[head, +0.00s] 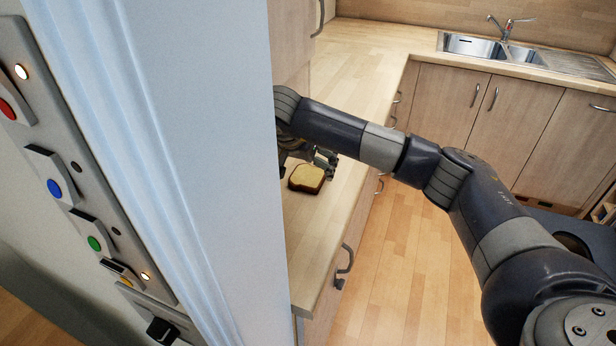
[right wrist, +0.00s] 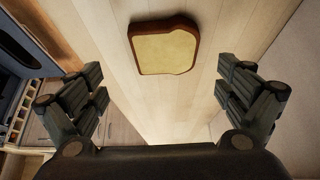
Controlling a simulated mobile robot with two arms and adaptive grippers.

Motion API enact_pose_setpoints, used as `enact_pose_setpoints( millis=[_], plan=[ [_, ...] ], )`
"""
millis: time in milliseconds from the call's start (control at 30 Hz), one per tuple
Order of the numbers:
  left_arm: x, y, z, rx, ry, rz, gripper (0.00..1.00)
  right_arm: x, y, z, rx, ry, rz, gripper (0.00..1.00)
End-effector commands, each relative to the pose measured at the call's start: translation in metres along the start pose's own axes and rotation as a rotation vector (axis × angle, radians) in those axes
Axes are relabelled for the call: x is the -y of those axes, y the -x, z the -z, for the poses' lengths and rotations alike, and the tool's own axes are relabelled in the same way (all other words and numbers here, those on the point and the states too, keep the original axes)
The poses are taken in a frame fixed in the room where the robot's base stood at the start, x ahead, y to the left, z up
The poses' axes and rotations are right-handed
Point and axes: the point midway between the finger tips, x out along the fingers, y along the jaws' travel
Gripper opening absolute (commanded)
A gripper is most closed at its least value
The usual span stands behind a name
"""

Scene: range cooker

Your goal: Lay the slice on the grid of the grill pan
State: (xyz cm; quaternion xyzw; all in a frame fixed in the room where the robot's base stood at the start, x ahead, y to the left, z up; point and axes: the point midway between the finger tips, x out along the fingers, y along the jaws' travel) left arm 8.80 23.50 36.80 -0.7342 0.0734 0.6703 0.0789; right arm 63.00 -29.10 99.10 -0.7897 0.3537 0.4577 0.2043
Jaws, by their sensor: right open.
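The slice (head: 306,178) is a piece of bread with a brown crust, lying flat on the wooden worktop just past the edge of a white panel. In the right wrist view the slice (right wrist: 165,46) lies ahead of the fingers, a little above the middle of the gap. My right gripper (head: 322,161) is close behind the slice in the head view, partly hidden by its own wrist. In the right wrist view my right gripper (right wrist: 165,93) has its fingers wide apart with nothing between them. No grill pan shows. My left gripper is not in view.
A tall white panel (head: 175,150) stands close on the left and hides part of the worktop (head: 325,225). Drawer handles (head: 345,260) stick out below the worktop edge. A steel sink (head: 475,46) is at the back right. The wooden floor (head: 400,260) is clear.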

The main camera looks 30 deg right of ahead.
Motion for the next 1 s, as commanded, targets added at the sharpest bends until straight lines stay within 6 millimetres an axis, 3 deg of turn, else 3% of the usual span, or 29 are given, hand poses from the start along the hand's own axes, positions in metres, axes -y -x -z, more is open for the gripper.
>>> enact_pose_setpoints(
  millis=[400, 667, 867, 1000],
  plan=[
    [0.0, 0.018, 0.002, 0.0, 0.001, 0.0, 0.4, 0.007, -0.049, -0.006, 0.003, -0.001, -0.001, 0.95],
    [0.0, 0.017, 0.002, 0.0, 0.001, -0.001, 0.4, 0.008, -0.053, -0.006, 0.001, -0.001, 0.001, 0.95],
    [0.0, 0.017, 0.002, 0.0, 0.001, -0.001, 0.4, 0.008, -0.053, -0.006, 0.001, -0.001, 0.001, 0.52],
    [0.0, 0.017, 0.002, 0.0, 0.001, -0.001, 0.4, 0.007, -0.053, -0.006, 0.001, -0.001, 0.0, 0.48]
  ],
)
